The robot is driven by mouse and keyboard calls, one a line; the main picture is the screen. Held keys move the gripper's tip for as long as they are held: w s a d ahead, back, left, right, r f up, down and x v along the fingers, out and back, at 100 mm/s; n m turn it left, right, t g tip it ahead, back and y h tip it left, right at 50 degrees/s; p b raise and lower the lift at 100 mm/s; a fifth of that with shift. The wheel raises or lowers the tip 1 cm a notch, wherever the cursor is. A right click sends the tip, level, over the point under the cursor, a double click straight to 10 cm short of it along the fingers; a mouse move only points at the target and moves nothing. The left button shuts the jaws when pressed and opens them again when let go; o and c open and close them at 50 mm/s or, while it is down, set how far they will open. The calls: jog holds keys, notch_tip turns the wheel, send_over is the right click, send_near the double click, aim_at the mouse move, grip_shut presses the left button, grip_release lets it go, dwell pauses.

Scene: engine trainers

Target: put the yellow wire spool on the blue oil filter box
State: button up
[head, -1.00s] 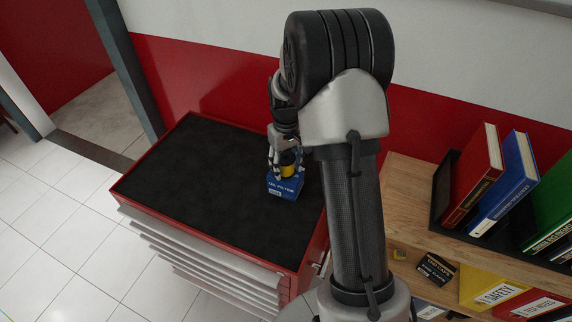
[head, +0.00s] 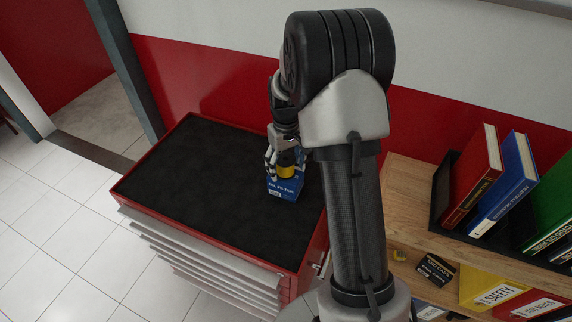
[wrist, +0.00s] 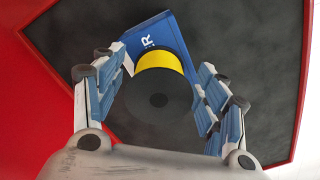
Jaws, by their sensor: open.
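The yellow wire spool (head: 286,172) sits on top of the blue oil filter box (head: 284,188), which stands on the black mat of the red tool cabinet. In the wrist view the spool (wrist: 163,66) shows a dark round end and a yellow rim, with the blue box (wrist: 155,38) behind it. My gripper (head: 284,165) is open just over the spool. In the wrist view its fingers (wrist: 160,90) stand apart on both sides of the spool, with gaps between. Part of the box top is hidden by the spool.
The red cabinet's black top (head: 200,190) is clear to the left of the box. A wooden shelf unit (head: 405,195) with books (head: 505,180) and a small dark box (head: 436,268) stands at right. A red and white wall is behind.

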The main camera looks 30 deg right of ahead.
aim_at(286, 159)
notch_tip(286, 159, up, 12)
jog(key=shift+f+p, duration=0.2)
jog(key=shift+p, duration=0.7)
jog(key=s+a+r+t, duration=0.1)
jog(key=s+a+r, duration=0.5)
jog(key=r, duration=0.2)
jog(key=s+a+r+t, duration=0.1)
jog(key=s+a, duration=0.3)
jog(key=s, duration=0.6)
jog(key=s+a+r+t, duration=0.2)
jog(key=s+a, duration=0.3)
jog(key=s, duration=0.5)
jog(key=shift+s+r+t, duration=0.2)
jog(key=shift+s+t, duration=0.05)
jog(key=shift+t, duration=0.05)
jog(key=shift+f, duration=0.1)
